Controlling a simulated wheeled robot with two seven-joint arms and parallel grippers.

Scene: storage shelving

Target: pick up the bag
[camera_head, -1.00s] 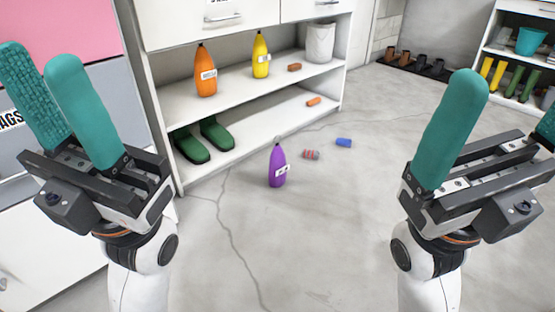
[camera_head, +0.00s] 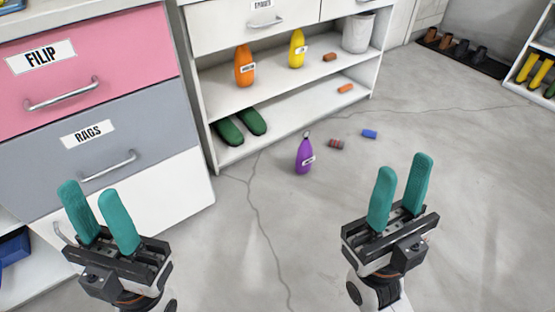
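I see nothing that I can clearly name as a bag. My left gripper (camera_head: 89,191) has teal fingers, spread apart and empty, in front of the drawers at the left. My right gripper (camera_head: 404,166) is also open and empty, over bare floor to the right of the purple thing. Neither gripper touches anything.
A white shelf unit (camera_head: 282,123) holds orange (camera_head: 244,67) and yellow (camera_head: 297,49) bottles, green shoes (camera_head: 229,132) and a white bucket (camera_head: 358,33). Pink "FILIP" (camera_head: 130,62) and grey "RAGS" (camera_head: 160,122) drawers stand left.

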